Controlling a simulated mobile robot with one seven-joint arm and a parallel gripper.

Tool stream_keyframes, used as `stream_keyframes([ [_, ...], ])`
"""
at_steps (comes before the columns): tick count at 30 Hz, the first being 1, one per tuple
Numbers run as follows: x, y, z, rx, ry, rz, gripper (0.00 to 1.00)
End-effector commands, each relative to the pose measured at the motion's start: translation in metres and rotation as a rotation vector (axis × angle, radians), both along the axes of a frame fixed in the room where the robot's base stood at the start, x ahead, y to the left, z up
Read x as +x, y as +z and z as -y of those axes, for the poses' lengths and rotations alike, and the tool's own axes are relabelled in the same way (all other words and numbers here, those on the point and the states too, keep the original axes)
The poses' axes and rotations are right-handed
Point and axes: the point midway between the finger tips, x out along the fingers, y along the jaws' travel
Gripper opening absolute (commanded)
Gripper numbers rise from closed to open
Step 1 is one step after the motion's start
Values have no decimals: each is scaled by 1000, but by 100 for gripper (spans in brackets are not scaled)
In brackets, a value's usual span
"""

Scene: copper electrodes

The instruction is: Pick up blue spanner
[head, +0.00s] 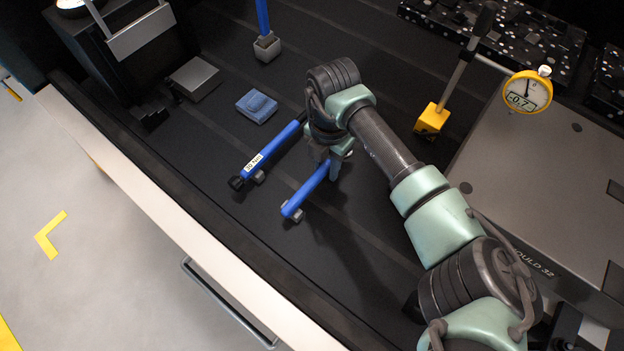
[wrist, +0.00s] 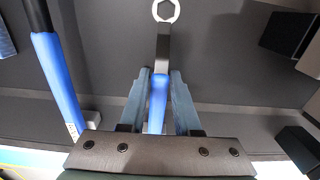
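The blue spanner (head: 307,191) has a blue handle and lies low over the black bench mat, its near end by a small metal block (head: 297,215). In the wrist view its blue handle (wrist: 158,104) runs between the two fingers, and its pale ring end (wrist: 166,10) shows beyond them. My gripper (head: 336,165) is down at the spanner, with one finger on each side of the handle (wrist: 160,76). The fingers are very close to the handle; whether they press on it I cannot tell. The spanner's far end is hidden behind my arm in the head view.
A blue torque-type tool (head: 270,153) with a white label lies just left of the spanner. A folded blue cloth (head: 257,106) and a grey box (head: 195,79) lie farther back. A dial gauge (head: 527,91) on a yellow-based stand (head: 432,119) and a large grey plate (head: 550,170) are right.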

Motion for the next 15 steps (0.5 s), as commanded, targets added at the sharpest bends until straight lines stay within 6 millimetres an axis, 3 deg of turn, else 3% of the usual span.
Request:
stream_keyframes([
  [1,0,0,0,0,0,0,20],
  [5,0,0,0,0,0,0,0],
  [15,0,1,0,1,0,1,0],
])
